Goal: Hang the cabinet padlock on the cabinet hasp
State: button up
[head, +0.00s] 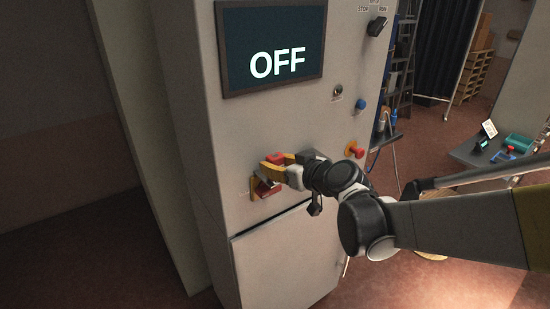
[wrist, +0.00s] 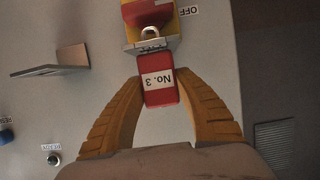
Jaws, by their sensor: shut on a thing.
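The red cabinet padlock (wrist: 158,86), with a white "No. 3" label, is between the two yellow fingers of my gripper (wrist: 160,88). My gripper is shut on it. A metal shackle loop (wrist: 149,33) shows beyond its body, against a red and yellow fitting (wrist: 188,22) on the cabinet front, where I take the hasp to be. I cannot tell whether the shackle passes through the hasp. In the head view my gripper (head: 276,169) is close to the cabinet, just above the red part of the fitting (head: 266,188), and partly covers it.
The grey cabinet (head: 285,255) carries an "OFF" screen (head: 272,46) above. A red push button (head: 356,151) and blue knob (head: 360,104) sit to the right of my gripper. A grey metal ledge (wrist: 50,60) juts out nearby. A side table (head: 480,152) stands at far right.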

jog(key=shift+f+b, duration=0.3)
dwell(0.6)
jog(key=o, duration=1.3)
jog(key=v, duration=1.2)
jog(key=s+d+f+m+g+h+b, duration=0.2)
jog(key=s+d+f+m+h+b, duration=0.1)
jog(key=s+f, duration=0.6)
jog(key=s+d+f+m+g+h+b, duration=0.2)
jog(key=s+d+f+m+h+b, duration=0.1)
jog(key=s+d+f+b, duration=0.5)
notch_tip(320, 180, down, 3)
jog(key=shift+s+d+f+m+g+h, duration=0.25)
jog(key=shift+s+d+m+h, duration=0.2)
jog(key=shift+h, duration=0.45)
